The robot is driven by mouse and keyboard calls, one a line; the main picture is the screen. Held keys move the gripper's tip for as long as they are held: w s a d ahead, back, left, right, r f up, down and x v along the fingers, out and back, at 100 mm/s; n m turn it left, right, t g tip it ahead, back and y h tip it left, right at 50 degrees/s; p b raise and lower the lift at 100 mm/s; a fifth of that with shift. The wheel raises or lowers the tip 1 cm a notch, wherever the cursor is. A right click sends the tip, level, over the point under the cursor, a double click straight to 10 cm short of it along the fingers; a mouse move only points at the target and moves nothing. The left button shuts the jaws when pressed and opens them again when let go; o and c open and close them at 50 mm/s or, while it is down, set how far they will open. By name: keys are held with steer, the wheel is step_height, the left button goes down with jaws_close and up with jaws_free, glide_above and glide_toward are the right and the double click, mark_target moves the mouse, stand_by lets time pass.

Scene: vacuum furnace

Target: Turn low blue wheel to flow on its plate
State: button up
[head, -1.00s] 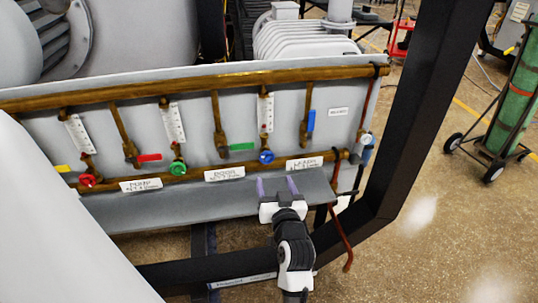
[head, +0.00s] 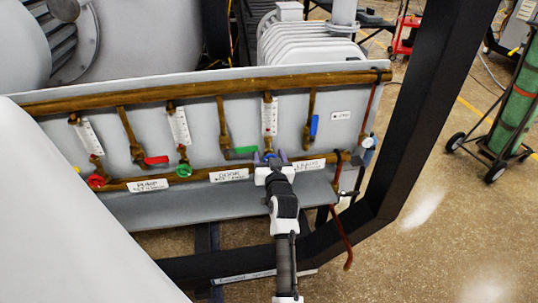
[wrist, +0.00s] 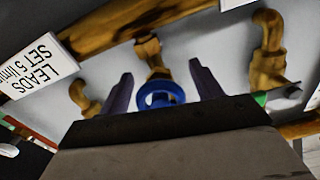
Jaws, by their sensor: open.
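The low blue wheel (wrist: 160,95) sits on a brass valve stem on the lower pipe; in the head view the blue wheel (head: 269,155) is partly hidden by my gripper. My gripper (head: 270,161) is open in front of it. In the wrist view the two purple fingers of my gripper (wrist: 160,85) stand one on each side of the wheel, with a gap on both sides. The plate (wrist: 38,68) reads "LEADS SET 5" upside down, its last part unclear; the same LEADS plate (head: 310,164) is right of the wheel in the head view.
A green wheel (head: 183,170) and a red wheel (head: 96,181) sit farther left on the lower pipe. Green (head: 240,153), red (head: 151,161) and blue (head: 314,126) lever handles are on the panel. A black frame beam (head: 415,120) stands at right.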

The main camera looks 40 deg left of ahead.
steer(key=c, duration=1)
steer(key=shift+f+n+b, duration=0.15)
steer(key=shift+n+b, duration=0.15)
steer(key=shift+b, duration=0.25)
steer(key=shift+f+n+b, duration=0.1)
steer(key=shift+n+b, duration=0.5)
steer(key=shift+b, duration=0.2)
steer(key=n+b, duration=0.8)
steer(key=shift+w+d+n, duration=0.15)
steer(key=shift+n, duration=0.25)
steer(key=shift+r+n+b, duration=0.15)
steer(key=shift+n+b, duration=0.5)
steer(key=shift+n, duration=0.35)
steer(key=shift+r+n+b, duration=0.1)
steer(key=shift+n+b, duration=0.55)
steer(key=shift+n, duration=0.35)
